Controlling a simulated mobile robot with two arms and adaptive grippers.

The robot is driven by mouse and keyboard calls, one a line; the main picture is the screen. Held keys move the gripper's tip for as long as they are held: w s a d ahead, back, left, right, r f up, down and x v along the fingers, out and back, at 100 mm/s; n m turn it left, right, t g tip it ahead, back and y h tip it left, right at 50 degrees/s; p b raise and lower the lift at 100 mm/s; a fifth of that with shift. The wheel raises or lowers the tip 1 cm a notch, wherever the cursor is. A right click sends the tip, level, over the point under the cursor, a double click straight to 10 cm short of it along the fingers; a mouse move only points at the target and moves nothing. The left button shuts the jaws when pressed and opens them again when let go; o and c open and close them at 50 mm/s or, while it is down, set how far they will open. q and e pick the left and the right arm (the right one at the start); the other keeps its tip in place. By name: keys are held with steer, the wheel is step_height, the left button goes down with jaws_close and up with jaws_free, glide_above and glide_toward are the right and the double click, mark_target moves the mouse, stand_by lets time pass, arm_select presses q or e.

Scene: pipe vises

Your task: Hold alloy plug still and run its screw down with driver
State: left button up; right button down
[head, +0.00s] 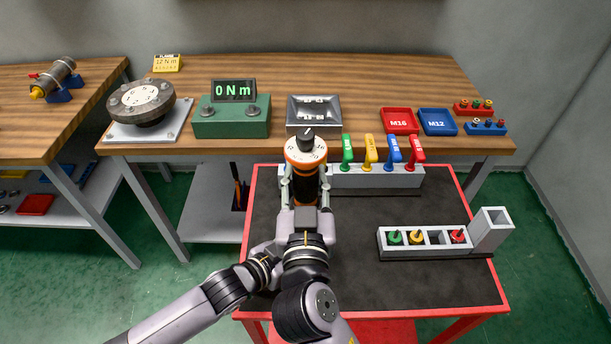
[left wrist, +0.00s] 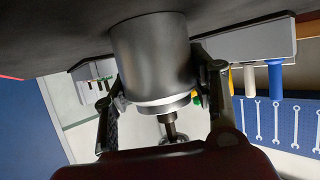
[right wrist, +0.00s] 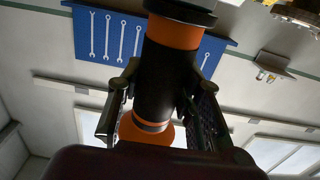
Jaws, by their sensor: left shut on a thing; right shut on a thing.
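The driver (head: 306,165) is orange and black with a round dial on its end. My right gripper (head: 306,182) is shut around its black body, and the right wrist view shows the driver (right wrist: 165,75) between both fingers. In the left wrist view a grey metal cylinder, which looks like the alloy plug (left wrist: 150,55), has a pale ring at its narrower end. A thin metal shaft (left wrist: 170,126) stands out from that end. My left gripper (left wrist: 158,85) is shut on the plug. The plug is hidden in the head view. I cannot tell whether the driver meets the screw.
A green box with a display (head: 233,90) reads 0 N m. A grey rack (head: 375,178) with several coloured handles stands just behind and right of the driver. A grey holder (head: 440,252) with green, yellow and red pieces lies at right. The black mat (head: 380,285) is clear in front.

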steer(key=shift+f, duration=0.5)
stand_by(2.4)
